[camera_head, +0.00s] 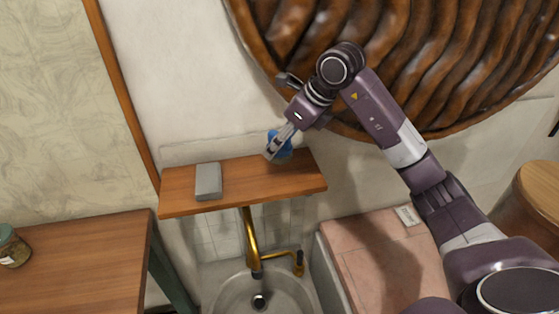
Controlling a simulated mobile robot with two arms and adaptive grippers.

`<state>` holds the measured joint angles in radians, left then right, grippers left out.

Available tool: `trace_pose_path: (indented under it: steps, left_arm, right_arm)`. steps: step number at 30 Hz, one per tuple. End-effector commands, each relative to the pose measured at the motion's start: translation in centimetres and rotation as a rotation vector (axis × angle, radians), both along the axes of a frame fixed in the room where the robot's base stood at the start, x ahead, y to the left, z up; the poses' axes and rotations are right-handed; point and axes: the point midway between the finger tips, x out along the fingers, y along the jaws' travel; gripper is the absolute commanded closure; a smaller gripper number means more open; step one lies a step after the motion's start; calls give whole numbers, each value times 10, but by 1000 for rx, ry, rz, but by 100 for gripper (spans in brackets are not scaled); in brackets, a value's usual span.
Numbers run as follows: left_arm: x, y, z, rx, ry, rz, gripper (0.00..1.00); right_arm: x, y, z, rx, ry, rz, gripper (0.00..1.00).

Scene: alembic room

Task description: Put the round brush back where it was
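A small blue object (284,150), which may be the round brush, is at the back of the wooden wall shelf (248,185), right of its middle. Its shape is mostly hidden. My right gripper (275,149) comes down from the upper right with its fingers in front of the blue object, overlapping it. I cannot tell whether the fingers are closed on it, or whether it rests on the shelf. My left gripper is not in view.
A grey block (208,181) lies on the shelf's left part. Below are a brass tap (250,240) and a round basin (285,291). A wooden table (85,258) with a jar (12,246) is at left. A large ribbed brown wall piece (440,60) is close behind my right arm.

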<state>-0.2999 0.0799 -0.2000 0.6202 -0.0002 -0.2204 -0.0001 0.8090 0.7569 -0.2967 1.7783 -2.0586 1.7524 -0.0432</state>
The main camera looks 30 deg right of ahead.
Motion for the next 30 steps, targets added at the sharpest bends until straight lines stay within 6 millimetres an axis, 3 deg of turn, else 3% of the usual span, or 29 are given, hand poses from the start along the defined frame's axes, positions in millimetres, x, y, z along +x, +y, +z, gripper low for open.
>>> trace_pose_path:
  steps: [17, 28, 29, 30]
  left_arm:
    - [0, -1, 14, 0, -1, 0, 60]
    - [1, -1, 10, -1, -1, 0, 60]
    - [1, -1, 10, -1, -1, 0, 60]
    - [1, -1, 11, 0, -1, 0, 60]
  right_arm:
    - [0, 0, -63, 2, 1, -1, 87]
    - [0, 0, -69, 0, -2, 0, 87]
    - [0, 0, -69, 0, -1, 0, 56]
    - [0, 0, -68, 0, -1, 0, 52]
